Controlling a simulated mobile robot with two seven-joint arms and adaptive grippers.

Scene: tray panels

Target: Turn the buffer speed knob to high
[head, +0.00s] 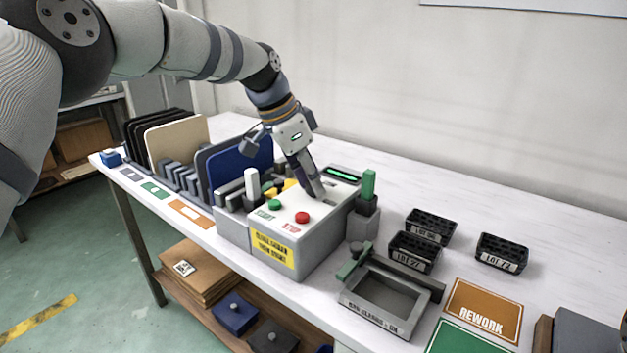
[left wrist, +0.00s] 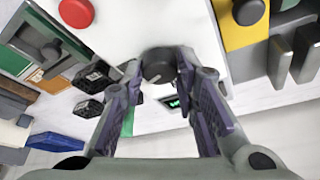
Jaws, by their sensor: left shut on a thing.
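The buffer machine (head: 290,240) is a white-topped box with a green START button (head: 274,205), a red STOP button (head: 302,217) and a lit green display (head: 344,174). My left gripper (head: 317,190) reaches down to its top, right of the buttons. In the left wrist view the dark round speed knob (left wrist: 158,64) sits between the fingertips of my left gripper (left wrist: 160,72), which is shut on it. In the head view the fingers mostly hide the knob, and its setting cannot be read. The red button also shows in the left wrist view (left wrist: 76,12). My right gripper is not in view.
A white upright handle (head: 252,184) and a green one (head: 369,184) flank the machine. Upright panels (head: 178,142) stand in racks at left. A grey fixture (head: 385,293), black lot bins (head: 502,252) and an orange REWORK mat (head: 482,309) lie at right. The table's back right is clear.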

